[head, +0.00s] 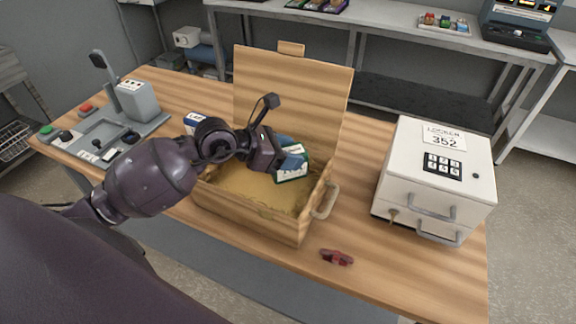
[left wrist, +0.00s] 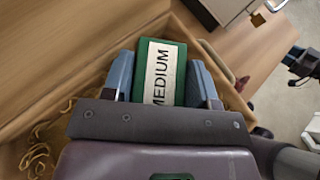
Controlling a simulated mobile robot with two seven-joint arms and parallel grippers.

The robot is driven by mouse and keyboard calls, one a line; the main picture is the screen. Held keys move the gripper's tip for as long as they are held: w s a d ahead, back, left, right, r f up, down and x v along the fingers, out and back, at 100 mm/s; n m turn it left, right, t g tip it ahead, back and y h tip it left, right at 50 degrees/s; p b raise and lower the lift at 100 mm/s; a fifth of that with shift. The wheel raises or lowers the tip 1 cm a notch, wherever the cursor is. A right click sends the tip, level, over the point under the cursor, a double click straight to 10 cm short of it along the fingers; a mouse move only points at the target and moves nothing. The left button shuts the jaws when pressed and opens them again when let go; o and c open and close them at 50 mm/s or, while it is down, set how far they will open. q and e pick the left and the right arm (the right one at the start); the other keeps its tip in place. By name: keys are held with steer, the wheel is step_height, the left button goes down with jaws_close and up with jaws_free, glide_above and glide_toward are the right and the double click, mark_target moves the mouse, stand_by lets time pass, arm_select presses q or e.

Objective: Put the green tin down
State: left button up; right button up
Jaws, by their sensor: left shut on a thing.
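The green tin (head: 292,172) has a white label and hangs in the left gripper over the open wooden chest (head: 240,216).
The chest's lid (head: 290,92) stands up behind, and shavings (head: 250,187) fill the chest. A white locker box (head: 435,175) stands to the right. A red object (head: 336,257) lies in front. A grey control unit (head: 110,128) is at the left. Bare table lies between chest and locker.

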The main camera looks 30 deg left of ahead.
arm_select(q)
steer(key=shift+f, duration=2.25)
arm_select(e)
steer(key=shift+w+a+r, duration=0.1)
steer(key=shift+w+r, duration=0.05)
steer(key=shift+w, duration=0.35)
arm_select(q)
steer(key=shift+f, duration=0.15)
steer(key=o, duration=1)
arm_select(e)
steer(key=shift+s+f, duration=0.35)
steer(key=shift+s, duration=0.15)
